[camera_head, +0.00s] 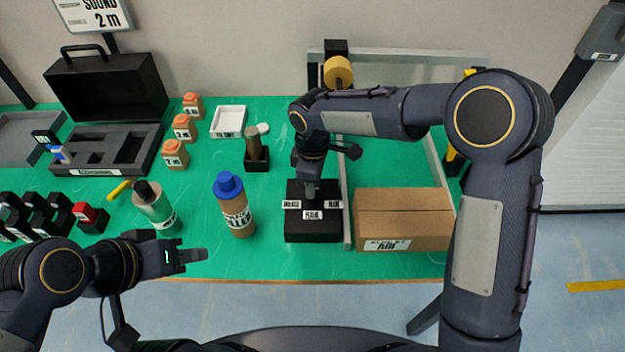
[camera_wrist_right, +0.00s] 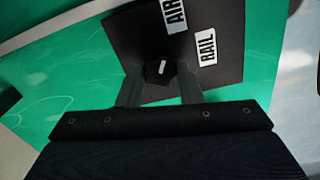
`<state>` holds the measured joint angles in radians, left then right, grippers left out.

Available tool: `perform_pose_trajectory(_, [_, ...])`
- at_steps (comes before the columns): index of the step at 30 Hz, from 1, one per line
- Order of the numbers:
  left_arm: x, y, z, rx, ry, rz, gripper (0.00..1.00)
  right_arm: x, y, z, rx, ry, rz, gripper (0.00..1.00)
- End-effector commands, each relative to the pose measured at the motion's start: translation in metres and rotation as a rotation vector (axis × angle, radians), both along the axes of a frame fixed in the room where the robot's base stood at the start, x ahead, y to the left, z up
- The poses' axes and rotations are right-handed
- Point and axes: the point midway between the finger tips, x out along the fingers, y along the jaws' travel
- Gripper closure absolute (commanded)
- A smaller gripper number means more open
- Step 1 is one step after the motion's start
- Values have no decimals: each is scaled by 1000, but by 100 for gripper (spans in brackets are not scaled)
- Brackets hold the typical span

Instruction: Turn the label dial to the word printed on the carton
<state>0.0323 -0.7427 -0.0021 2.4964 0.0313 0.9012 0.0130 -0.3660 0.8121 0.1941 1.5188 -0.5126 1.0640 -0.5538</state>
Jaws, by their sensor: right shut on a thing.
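The label dial is a black square box (camera_head: 314,236) with white word labels, on the green table in front of my right arm. In the right wrist view its small black knob (camera_wrist_right: 156,76) sits between my right gripper's fingers (camera_wrist_right: 160,88), which are shut on it. A white mark on the knob points roughly toward the AIR label (camera_wrist_right: 174,14); the RAIL label (camera_wrist_right: 206,47) is to the right. The brown carton (camera_head: 405,212) stands right of the dial. Its white label (camera_head: 387,245) is too small to read surely. My left gripper (camera_head: 200,256) hovers at the table's front edge, holding nothing visible.
A metal rail runs between dial and carton.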

Motion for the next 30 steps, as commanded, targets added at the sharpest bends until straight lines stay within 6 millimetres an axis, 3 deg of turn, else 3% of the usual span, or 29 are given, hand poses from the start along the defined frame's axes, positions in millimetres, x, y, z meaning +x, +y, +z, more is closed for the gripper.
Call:
perform_pose_trajectory(9, [0,0,0,0,0,0,64,1,1,1,1,-4,4,90])
perform_pose_trajectory(10, [0,0,0,0,0,0,64,1,1,1,1,-4,4,64])
perform_pose_trajectory(14, [0,0,0,0,0,0,64,1,0,1,1,-3,3,47])
perform_pose_trajectory(23, [0,0,0,0,0,0,64,0,0,2,0,-2,2,46])
perform_pose_trajectory(30, [0,0,-2,0,0,0,64,1,1,33,3,-6,2,46])
